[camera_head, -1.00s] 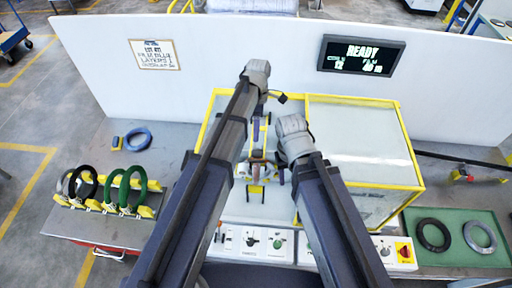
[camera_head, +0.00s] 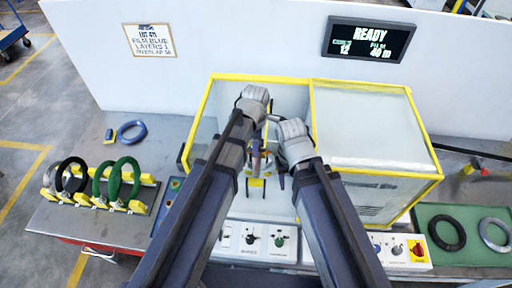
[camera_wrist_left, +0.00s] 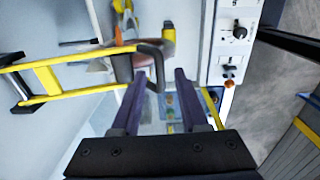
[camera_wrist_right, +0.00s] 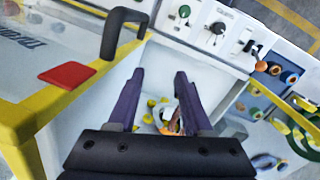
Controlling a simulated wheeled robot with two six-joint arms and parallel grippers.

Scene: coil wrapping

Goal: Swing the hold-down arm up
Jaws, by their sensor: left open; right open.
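My left gripper (camera_head: 257,152) is inside the front-left bay of the yellow-framed machine (camera_head: 313,110), fingers pointing down. In the left wrist view its open fingers (camera_wrist_left: 160,74) are empty, with a black U-shaped handle (camera_wrist_left: 150,50) just ahead of and partly between the tips. A yellow and orange mechanism (camera_wrist_left: 125,20) is beyond it. I cannot tell for sure which part is the hold-down arm. My right gripper (camera_head: 281,178) is beside the left one, open. In the right wrist view its fingers (camera_wrist_right: 160,74) are empty, with a black handle (camera_wrist_right: 122,28) up to their left.
A control panel (camera_head: 255,242) with knobs runs along the machine's front. A green mat (camera_head: 462,255) with two coils is at right. A screen (camera_head: 369,41) reads READY.

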